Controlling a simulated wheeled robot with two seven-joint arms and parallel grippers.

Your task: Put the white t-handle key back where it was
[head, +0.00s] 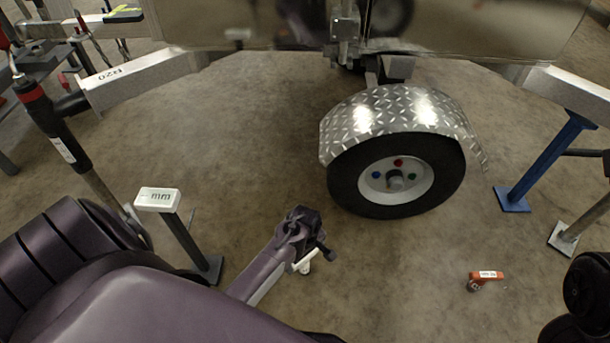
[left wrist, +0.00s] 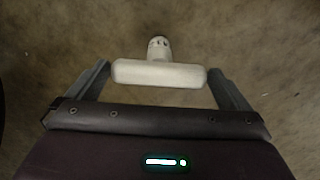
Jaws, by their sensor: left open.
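The white t-handle key (head: 303,266) shows just under my left gripper (head: 309,259) in the head view, low over or on the floor; I cannot tell which. In the left wrist view the white key (left wrist: 160,73) has its crossbar lying across the gap between the two fingers of my left gripper (left wrist: 160,84). Its round socket end points away from the palm. The fingers are open, with a small gap at each end of the bar. My right gripper is not in view.
A labelled white-topped stand (head: 158,198) is left of my arm. The trailer wheel (head: 397,178) under its fender (head: 390,112) is behind. A blue stand (head: 545,165) is at the right.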

